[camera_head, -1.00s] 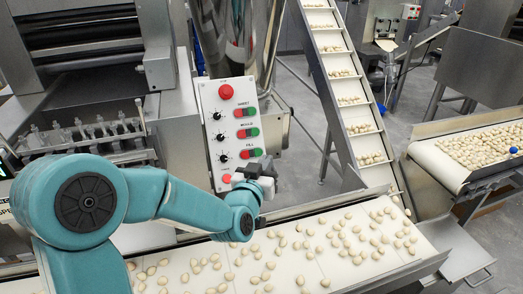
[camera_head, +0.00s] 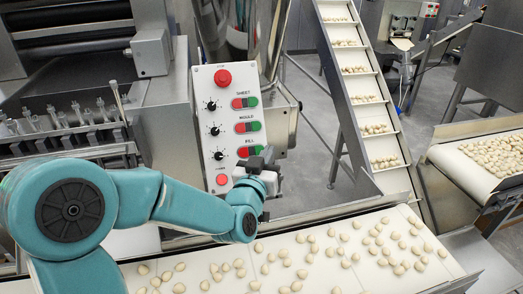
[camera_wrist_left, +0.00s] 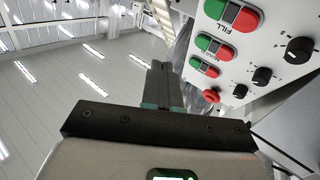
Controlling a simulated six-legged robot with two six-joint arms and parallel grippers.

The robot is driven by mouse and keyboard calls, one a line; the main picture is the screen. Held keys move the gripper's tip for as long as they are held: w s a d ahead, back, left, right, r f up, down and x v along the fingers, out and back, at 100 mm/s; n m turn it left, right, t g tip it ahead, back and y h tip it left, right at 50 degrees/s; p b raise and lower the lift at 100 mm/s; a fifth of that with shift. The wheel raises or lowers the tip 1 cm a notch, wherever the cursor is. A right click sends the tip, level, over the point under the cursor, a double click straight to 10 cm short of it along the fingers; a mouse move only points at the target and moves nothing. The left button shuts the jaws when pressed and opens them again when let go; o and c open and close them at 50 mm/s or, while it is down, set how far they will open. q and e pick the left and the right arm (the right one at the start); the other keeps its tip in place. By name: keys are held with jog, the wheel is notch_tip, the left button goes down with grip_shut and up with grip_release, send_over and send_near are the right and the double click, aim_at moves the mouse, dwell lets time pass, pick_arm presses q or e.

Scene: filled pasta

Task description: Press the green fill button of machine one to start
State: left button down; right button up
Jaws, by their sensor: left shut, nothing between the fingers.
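The white control panel (camera_head: 208,130) of the machine shows SHEET, MOULD and FILL rows. The green fill button (camera_head: 257,150) is in the lowest row, right of the red one; it also shows at the top of the left wrist view (camera_wrist_left: 214,8). My left gripper (camera_head: 266,158) is shut and empty, overlapping the panel's lower right edge just below the green button in the head view. In the left wrist view its closed fingers (camera_wrist_left: 158,68) are left of the panel, apart from the buttons in the picture. Contact cannot be judged. My right gripper is out of view.
A large red button (camera_head: 223,77) is at the panel's top and another red button (camera_head: 222,179) at its bottom. Black knobs (camera_head: 218,155) line its left side. A conveyor with pasta pieces (camera_head: 330,250) runs below my arm. An inclined conveyor (camera_head: 365,110) rises behind.

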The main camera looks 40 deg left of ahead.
aim_at(260, 150)
pick_arm(q)
jog(key=shift+w+a+f+b, duration=0.8)
jog(key=shift+w+a+f, duration=0.4)
jog(key=shift+a, duration=0.25)
jog(key=shift+w+a+f+b, duration=0.75)
jog(key=shift+w+a+f, duration=0.45)
jog(key=shift+a, duration=0.2)
jog(key=shift+w, duration=0.1)
jog(key=shift+w+a+f+b, duration=0.15)
jog(key=shift+a+f+b, duration=0.15)
jog(key=shift+b, duration=0.3)
jog(key=shift+r, duration=0.1)
